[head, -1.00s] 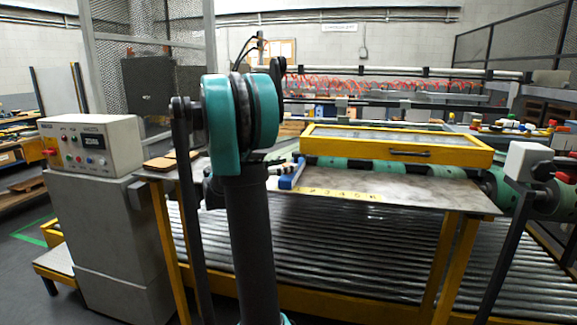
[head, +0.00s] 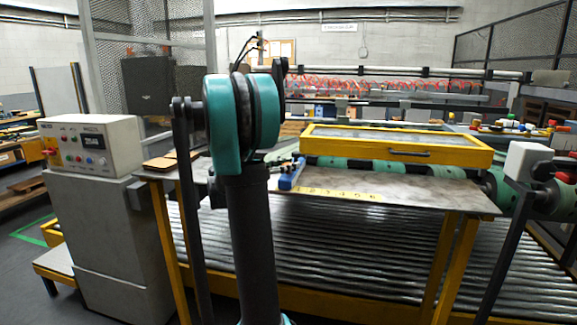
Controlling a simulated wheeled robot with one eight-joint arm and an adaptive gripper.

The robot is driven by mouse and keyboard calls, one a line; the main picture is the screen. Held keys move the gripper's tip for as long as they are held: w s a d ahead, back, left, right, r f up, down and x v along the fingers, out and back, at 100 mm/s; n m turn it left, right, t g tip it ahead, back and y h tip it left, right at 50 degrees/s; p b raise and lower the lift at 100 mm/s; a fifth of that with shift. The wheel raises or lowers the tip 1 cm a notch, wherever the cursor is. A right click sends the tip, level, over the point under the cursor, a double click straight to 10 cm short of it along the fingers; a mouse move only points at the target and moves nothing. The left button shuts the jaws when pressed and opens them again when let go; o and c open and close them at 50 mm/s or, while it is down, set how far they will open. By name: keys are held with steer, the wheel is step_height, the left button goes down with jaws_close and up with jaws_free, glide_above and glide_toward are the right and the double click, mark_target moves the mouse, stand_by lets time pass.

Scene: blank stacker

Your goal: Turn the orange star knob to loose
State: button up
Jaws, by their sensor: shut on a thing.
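My teal and black arm stands in the middle of the head view and covers part of the table behind it. My gripper does not show; it seems hidden behind the arm. I cannot make out the orange star knob anywhere. A blue stop block (head: 290,177) lies on the grey metal table (head: 410,192), just right of my arm. It is beside the left end of a yellow numbered scale strip (head: 340,194). Small grey parts show between the block and my arm, too small to tell apart.
A yellow-framed clear cover (head: 400,145) with a handle spans the back of the table. A control box (head: 90,145) stands on a grey cabinet at left. A pale boxy head on a dark post (head: 527,162) stands at right. Rollers (head: 350,250) run under the table.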

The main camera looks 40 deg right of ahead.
steer(key=shift+n+t, duration=0.3)
steer(key=shift+t, duration=0.1)
steer(key=n+t, duration=0.1)
steer(key=t, duration=0.1)
steer(key=n+t, duration=0.2)
steer(key=t, duration=0.1)
steer(key=shift+s+n+t+y, duration=0.15)
steer(key=shift+n+t+y, duration=0.15)
steer(key=shift+y, duration=0.1)
steer(key=n+t+y, duration=0.2)
steer(key=t, duration=0.1)
steer(key=n+t+y, duration=0.2)
steer(key=n+t, duration=0.1)
steer(key=t, duration=0.1)
steer(key=shift+d, duration=0.15)
steer(key=n+t+y, duration=0.4)
steer(key=y, duration=0.1)
steer(key=shift+n+y, duration=0.3)
steer(key=shift+n+t+y, duration=0.45)
steer(key=shift+n+y, duration=0.5)
steer(key=shift+y, duration=0.5)
steer(key=shift+n+t+y, duration=0.45)
steer(key=shift+n+y, duration=0.5)
steer(key=shift+y, duration=0.8)
steer(key=o, duration=1.2)
